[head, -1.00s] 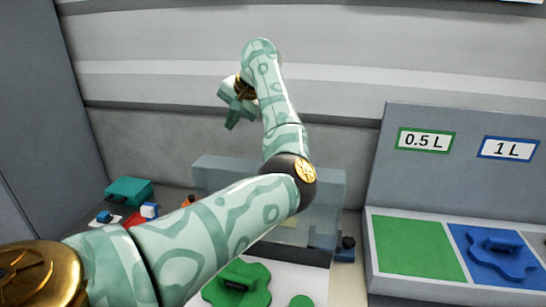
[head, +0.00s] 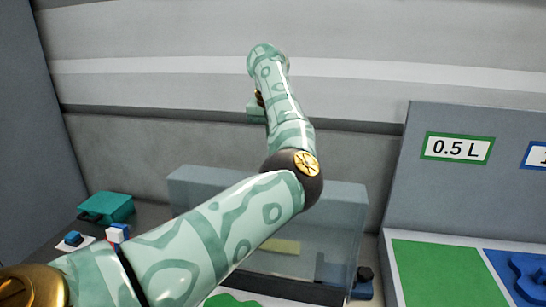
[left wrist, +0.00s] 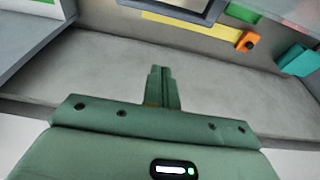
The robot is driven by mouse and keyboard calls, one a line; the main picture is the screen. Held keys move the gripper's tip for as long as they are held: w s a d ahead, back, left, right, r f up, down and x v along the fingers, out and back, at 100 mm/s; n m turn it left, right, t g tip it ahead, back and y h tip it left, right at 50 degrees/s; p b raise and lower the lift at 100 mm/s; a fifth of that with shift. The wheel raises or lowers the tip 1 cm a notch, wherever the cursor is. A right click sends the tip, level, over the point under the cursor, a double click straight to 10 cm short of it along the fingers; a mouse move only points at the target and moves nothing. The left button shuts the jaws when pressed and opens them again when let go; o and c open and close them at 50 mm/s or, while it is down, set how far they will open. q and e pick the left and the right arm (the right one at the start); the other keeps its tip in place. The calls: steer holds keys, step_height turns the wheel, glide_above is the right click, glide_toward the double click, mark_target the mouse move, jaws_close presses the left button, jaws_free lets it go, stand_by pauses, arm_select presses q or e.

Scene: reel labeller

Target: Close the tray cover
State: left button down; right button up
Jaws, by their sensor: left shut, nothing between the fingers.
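The tray cover (head: 335,213), a see-through grey panel, stands upright behind my left forearm in the head view. A dark strip runs along its bottom, and a pale yellow label shows through it. My left gripper (head: 256,107) is above and behind the cover, mostly hidden by my arm. In the left wrist view the gripper (left wrist: 163,72) is shut and empty, its fingers over bare grey surface. No contact with the cover is visible. My right gripper is in neither view.
A teal box (head: 106,207) and small blue and white blocks (head: 117,233) are at the left. A sorting rack with a green field (head: 440,272) and a 0.5 L sign stands at the right. An orange knob (left wrist: 248,40) shows in the wrist view. The back wall is close behind.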

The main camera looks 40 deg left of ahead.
arm_select(q)
step_height(320, 180, down, 8)
steer(key=s+d+p, duration=0.1)
steer(key=s, duration=0.1)
steer(key=shift+p, duration=0.3)
steer(key=shift+d, duration=0.1)
